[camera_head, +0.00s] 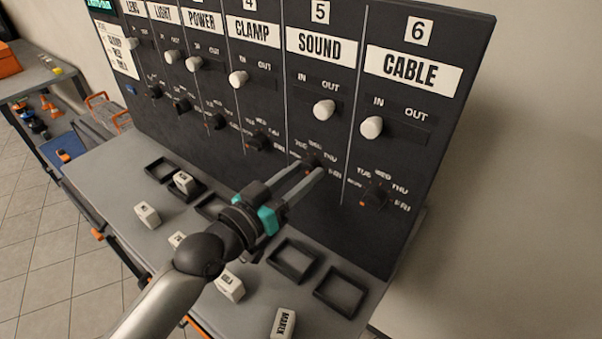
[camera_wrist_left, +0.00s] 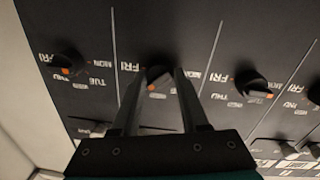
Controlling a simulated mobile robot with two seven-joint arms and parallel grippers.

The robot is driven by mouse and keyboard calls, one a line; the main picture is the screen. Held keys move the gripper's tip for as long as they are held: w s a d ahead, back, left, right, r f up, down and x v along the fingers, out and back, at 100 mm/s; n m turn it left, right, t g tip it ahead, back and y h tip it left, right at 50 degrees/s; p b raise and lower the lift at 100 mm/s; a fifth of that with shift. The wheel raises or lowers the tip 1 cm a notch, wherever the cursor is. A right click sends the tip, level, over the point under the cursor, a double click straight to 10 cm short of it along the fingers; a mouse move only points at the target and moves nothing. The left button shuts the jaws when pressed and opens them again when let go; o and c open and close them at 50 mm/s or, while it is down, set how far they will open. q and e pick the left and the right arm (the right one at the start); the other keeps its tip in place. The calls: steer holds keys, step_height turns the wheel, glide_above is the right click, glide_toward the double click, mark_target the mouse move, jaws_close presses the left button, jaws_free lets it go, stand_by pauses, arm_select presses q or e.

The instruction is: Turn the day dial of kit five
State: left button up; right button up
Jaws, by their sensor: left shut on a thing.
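The kit board (camera_head: 470,60) is a black upright panel with numbered columns. Column five is headed SOUND (camera_head: 320,46), and its slider knob (camera_head: 323,109) sits towards OUT. The day dial of kit five (camera_head: 311,163) is a dark knob below that, with day names around it. My left gripper (camera_head: 312,172) reaches it from the front and is shut on it. In the left wrist view the dial (camera_wrist_left: 158,75) is between the fingertips, and an orange mark shows on it. The fingers partly hide the dial and some day names. My right gripper is not in view.
Neighbouring dials sit close on either side: the CABLE dial (camera_head: 374,197) and the CLAMP dial (camera_head: 257,141). Below, the grey table (camera_head: 110,180) bears black trays (camera_head: 341,291) and several white labelled blocks (camera_head: 284,322). A side bench stands at the far left.

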arm_select(q)
jaws_close()
